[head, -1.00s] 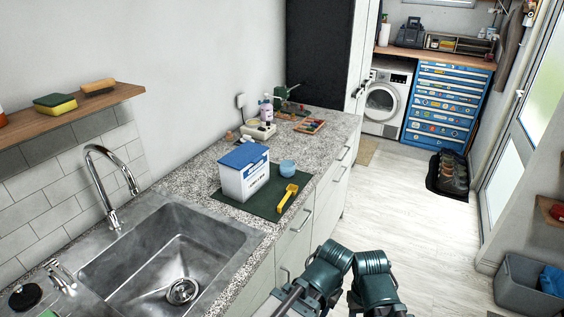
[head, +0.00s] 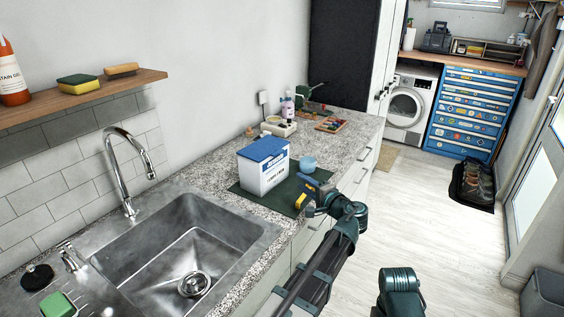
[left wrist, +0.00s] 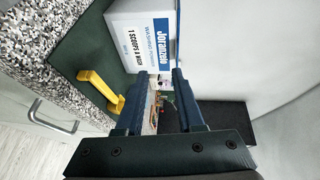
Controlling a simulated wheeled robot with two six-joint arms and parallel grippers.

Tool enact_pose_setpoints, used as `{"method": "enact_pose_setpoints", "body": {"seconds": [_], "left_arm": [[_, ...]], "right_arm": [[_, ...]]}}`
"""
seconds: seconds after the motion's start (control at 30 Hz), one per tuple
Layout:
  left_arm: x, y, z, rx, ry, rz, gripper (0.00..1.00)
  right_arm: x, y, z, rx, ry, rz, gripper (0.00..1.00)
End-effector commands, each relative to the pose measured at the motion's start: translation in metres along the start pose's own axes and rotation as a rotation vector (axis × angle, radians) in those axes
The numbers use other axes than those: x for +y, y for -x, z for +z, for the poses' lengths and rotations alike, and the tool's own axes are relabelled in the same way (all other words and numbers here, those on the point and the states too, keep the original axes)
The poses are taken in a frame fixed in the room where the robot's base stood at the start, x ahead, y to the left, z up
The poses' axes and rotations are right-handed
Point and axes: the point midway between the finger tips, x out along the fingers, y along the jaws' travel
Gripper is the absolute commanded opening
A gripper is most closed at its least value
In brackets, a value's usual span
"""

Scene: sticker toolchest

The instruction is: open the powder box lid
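The white powder box (head: 264,175) stands upright on a dark green mat (head: 270,200) on the counter, its blue lid (head: 263,149) down on top. My right gripper is not in view.
A yellow scoop (left wrist: 98,90) lies on the mat near the left gripper. The sink (head: 190,250) is in front. A pale device (head: 279,127), a bottle and a tray (head: 332,124) stand farther back.

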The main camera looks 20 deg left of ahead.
Motion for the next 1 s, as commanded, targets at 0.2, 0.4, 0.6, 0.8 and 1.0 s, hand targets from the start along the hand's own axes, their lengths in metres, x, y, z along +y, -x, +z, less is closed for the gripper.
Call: {"method": "enact_pose_setpoints", "body": {"seconds": [0.2, 0.4, 0.6, 0.8, 1.0], "left_arm": [[-0.020, -0.012, -0.014, 0.026, -0.050, -0.110, 0.37], [-0.022, -0.017, -0.014, 0.026, -0.053, -0.115, 0.37], [-0.025, -0.047, -0.015, 0.023, -0.052, -0.114, 0.37], [-0.030, -0.089, -0.017, 0.023, -0.052, -0.113, 0.37], [-0.034, -0.123, -0.018, 0.024, -0.052, -0.113, 0.37]], "right_arm": [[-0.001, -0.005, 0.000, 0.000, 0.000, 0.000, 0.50], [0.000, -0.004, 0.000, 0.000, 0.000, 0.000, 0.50], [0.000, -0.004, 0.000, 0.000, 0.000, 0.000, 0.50], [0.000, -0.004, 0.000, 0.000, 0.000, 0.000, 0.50], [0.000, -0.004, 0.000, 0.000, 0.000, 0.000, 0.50]]}}
